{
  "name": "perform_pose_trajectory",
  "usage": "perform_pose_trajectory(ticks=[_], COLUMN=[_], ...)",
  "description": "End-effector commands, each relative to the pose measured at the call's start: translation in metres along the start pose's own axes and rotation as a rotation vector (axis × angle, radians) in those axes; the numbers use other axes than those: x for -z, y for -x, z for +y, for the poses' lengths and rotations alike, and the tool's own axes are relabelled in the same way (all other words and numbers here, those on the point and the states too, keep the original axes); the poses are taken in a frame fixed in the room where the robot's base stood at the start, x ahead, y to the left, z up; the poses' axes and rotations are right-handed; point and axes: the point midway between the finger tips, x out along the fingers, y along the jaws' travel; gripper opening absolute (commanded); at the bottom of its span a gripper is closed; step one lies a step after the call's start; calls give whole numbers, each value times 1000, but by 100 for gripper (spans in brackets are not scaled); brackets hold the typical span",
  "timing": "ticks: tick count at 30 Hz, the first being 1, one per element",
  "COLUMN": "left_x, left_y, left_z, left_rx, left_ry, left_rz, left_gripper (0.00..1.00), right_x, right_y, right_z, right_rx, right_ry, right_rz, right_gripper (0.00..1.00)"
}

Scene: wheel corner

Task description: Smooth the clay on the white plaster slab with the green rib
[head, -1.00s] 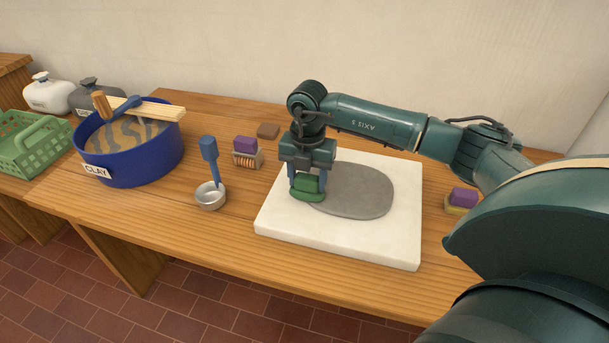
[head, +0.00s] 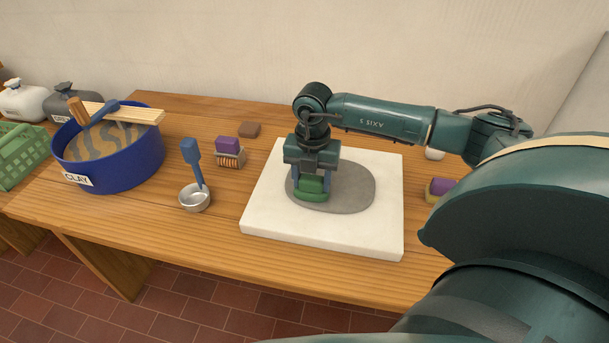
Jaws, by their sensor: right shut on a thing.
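The white plaster slab (head: 350,238) lies on the wooden table in the head view. A flat grey oval of clay (head: 355,190) lies on its middle. My right gripper (head: 312,187) points down over the left part of the clay. It is shut on the green rib (head: 312,190), whose lower edge is at the clay's surface; whether it touches cannot be told for sure. The gripper and rib hide part of the clay's left side. My left gripper is not in view.
A blue clay tub (head: 120,165) stands farther left. A purple-and-yellow sponge (head: 440,188) lies right, beside my arm.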

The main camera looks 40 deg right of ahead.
Motion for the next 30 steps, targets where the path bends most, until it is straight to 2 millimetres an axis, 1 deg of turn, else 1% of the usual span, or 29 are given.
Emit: perform_pose_trajectory(ticks=[1, 11, 22, 30], left_x=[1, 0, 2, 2], left_y=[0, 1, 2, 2], left_z=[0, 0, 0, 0], left_rx=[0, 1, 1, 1], left_ry=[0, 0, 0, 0], left_rz=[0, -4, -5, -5], left_gripper=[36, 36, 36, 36], right_x=[0, 0, 0, 0], right_y=[0, -1, -3, -3], right_z=[-4, -13, -36, -43], right_rx=[1, 2, 6, 9], right_ry=[0, -1, -1, -1], right_rz=[0, 0, 2, 2], right_gripper=[33, 33, 33, 33])
